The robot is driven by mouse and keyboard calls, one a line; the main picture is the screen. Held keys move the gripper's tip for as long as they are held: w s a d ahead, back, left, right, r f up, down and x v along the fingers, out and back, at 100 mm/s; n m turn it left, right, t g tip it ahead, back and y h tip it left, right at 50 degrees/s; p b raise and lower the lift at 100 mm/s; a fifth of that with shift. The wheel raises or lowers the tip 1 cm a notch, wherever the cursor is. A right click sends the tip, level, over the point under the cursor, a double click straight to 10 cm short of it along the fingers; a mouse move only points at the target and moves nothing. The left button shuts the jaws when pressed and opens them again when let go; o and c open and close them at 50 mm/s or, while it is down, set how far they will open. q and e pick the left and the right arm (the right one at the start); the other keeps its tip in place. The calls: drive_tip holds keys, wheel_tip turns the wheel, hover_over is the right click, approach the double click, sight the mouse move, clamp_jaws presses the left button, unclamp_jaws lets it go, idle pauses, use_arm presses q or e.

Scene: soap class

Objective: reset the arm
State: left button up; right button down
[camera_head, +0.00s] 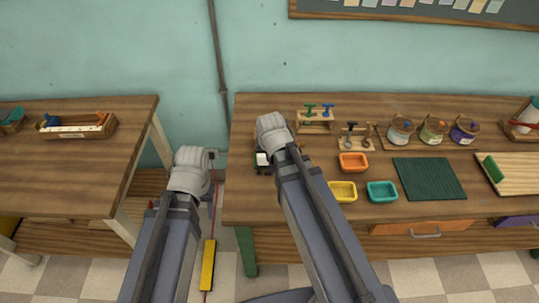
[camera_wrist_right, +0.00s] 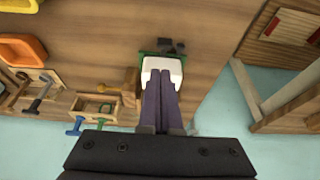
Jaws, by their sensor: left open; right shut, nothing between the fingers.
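My left gripper (camera_head: 212,155) shows only as a small dark part beside the pale wrist in the head view, in front of the gap between the two tables. It is open, and I see nothing in it. My right arm reaches over the left end of the right-hand table, and its wrist hides most of the gripper in the head view. In the right wrist view my right gripper (camera_wrist_right: 160,76) is shut with its fingers together and empty. The fingers overlap a small white-topped item with a green base (camera_wrist_right: 149,66) in the picture; I cannot tell whether they touch it.
The right-hand table (camera_head: 250,210) holds an orange tray (camera_head: 353,163), a yellow tray (camera_head: 343,191), a teal tray (camera_head: 382,192), a dark green mat (camera_head: 429,178) and several jars. The left table (camera_head: 70,180) holds a wooden box (camera_head: 77,131).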

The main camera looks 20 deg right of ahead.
drive_tip(key=s+a+f+n+g, duration=0.1)
drive_tip(key=s+a+n+g, duration=0.3)
drive_tip(key=s+a+n, duration=0.3)
drive_tip(key=s+a, duration=0.5)
drive_tip(key=s, duration=0.1)
drive_tip(key=shift+a, duration=0.15)
